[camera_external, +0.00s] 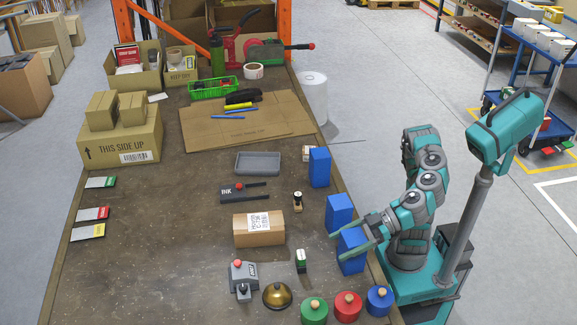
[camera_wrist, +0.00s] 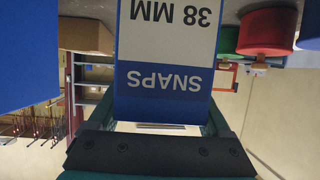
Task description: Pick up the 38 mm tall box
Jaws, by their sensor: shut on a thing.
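The box marked "SNAPS 38 MM" (camera_wrist: 165,80) is blue with a white label and fills the middle of the wrist view, where its lettering appears upside down. In the external view it is the nearest of three blue boxes (camera_external: 352,262), upright near the table's right edge. My gripper (camera_external: 345,246) reaches in from the right with its fingers on either side of this box. It is shut on the box. The box appears to be at table level; its lower edge is out of the wrist view, so I cannot tell whether it touches the table.
A second blue box (camera_external: 339,210) stands close behind the held one, and a third (camera_external: 319,167) stands farther back. Green (camera_external: 314,311), red (camera_external: 347,306) and blue (camera_external: 379,300) round pieces stand in front.

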